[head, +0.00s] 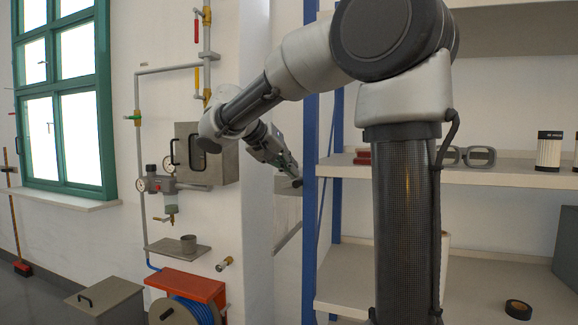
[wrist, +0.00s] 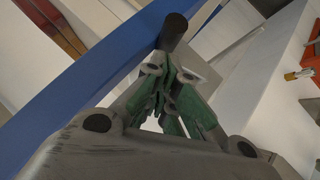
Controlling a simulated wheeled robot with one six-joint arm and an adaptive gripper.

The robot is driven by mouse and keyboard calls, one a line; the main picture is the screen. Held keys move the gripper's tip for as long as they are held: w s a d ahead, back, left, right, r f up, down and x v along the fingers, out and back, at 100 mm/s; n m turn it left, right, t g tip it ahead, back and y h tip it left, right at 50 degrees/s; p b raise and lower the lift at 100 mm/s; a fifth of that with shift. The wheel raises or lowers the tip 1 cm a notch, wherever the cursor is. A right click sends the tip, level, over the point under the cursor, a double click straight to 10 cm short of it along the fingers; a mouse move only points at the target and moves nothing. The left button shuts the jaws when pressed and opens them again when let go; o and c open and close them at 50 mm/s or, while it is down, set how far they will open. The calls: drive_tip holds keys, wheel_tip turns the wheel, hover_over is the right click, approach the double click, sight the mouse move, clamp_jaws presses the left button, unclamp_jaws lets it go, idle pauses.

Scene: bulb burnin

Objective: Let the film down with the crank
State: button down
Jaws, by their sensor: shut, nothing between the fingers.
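My gripper (head: 293,174) is at the end of my arm, beside the blue shelf post in the head view. In the wrist view its green-padded fingers (wrist: 171,72) are closed together with nothing between them. A dark, rounded handle-like end (wrist: 174,30) lies just beyond the fingertips. It could be the crank's grip, and I cannot tell whether the fingers touch it. A small dark knob (head: 297,183) shows at the gripper tip in the head view. I cannot make out the film; the post and my arm hide part of that area.
The blue shelf post (head: 311,215) stands close to my gripper and crosses the wrist view (wrist: 75,92). Shelves to the right hold glasses (head: 478,156) and a black tape roll (head: 518,309). A grey wall cabinet (head: 216,153), pipes and an orange hose reel stand at left.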

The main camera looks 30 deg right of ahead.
drive_tip(key=shift+d, duration=0.1)
drive_tip(key=m+t+y, duration=0.1)
drive_tip(key=s+f+m+t+y, duration=0.1)
drive_tip(key=shift+s+d+f+t+y, duration=0.1)
drive_tip(key=shift+d+f+t+y, duration=0.05)
drive_tip(key=shift+d+t+y, duration=0.2)
